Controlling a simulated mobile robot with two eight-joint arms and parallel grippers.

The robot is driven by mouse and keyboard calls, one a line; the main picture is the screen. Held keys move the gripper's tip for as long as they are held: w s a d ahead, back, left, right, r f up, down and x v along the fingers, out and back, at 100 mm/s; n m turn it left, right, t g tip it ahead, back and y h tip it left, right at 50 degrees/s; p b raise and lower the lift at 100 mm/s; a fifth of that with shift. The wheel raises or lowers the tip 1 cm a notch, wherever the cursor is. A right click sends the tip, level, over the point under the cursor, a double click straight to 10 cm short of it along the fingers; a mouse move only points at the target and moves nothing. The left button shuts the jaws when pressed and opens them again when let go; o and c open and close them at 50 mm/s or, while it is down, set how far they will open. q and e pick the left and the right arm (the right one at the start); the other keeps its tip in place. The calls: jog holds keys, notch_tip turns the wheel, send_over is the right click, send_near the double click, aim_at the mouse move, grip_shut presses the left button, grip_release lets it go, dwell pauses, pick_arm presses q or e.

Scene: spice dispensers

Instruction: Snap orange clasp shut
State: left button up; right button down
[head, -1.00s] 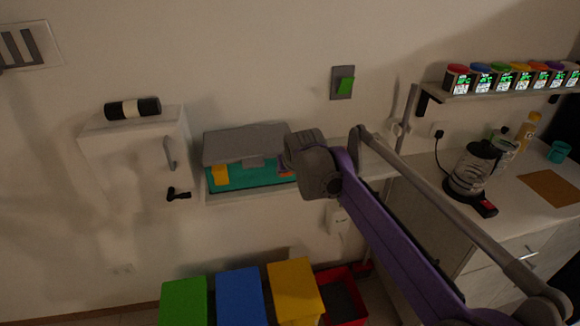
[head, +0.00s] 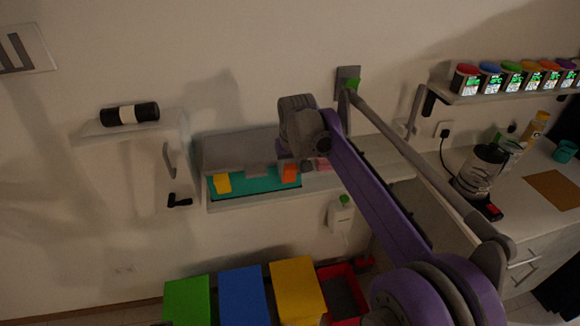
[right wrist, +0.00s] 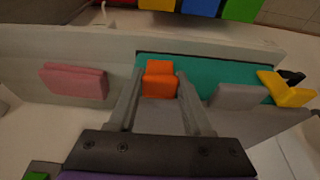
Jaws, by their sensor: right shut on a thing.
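The orange clasp (head: 291,173) is at the right end of the teal box (head: 255,186), below its grey lid (head: 225,150). In the right wrist view the orange clasp (right wrist: 160,79) sits between the fingertips of my right gripper (right wrist: 161,80), which is shut on it. In the head view my right gripper's fingertips are mostly hidden behind its wrist. A yellow clasp (head: 222,183) is at the box's left end and sticks out in the right wrist view (right wrist: 287,89). My left gripper is not in view.
The box stands on a pale wall shelf (head: 240,203). A pink block (right wrist: 74,82) lies beside the box. A white cabinet (head: 135,165) is to the left. Coloured bins (head: 241,296) stand below. A counter with a glass jug (head: 480,170) is on the right.

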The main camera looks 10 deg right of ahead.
jog(key=shift+a, duration=0.1)
jog(key=shift+c, duration=1.6)
grip_release()
jog(key=shift+s+r, duration=0.1)
jog(key=shift+r, duration=0.05)
jog(key=v, duration=1)
jog(key=shift+r+p, duration=0.25)
jog(key=shift+p, duration=0.15)
jog(key=shift+s, duration=0.2)
jog(key=s+d+f+t, duration=0.1)
jog(key=s+d+f, duration=0.1)
jog(key=s+f, duration=0.9)
jog(key=s+d+f+t, duration=0.1)
jog(key=s+d+f, duration=0.2)
jog(key=s+f, duration=0.8)
jog(key=s, duration=0.6)
jog(key=shift+s+t, duration=0.25)
jog(key=shift+t, duration=0.05)
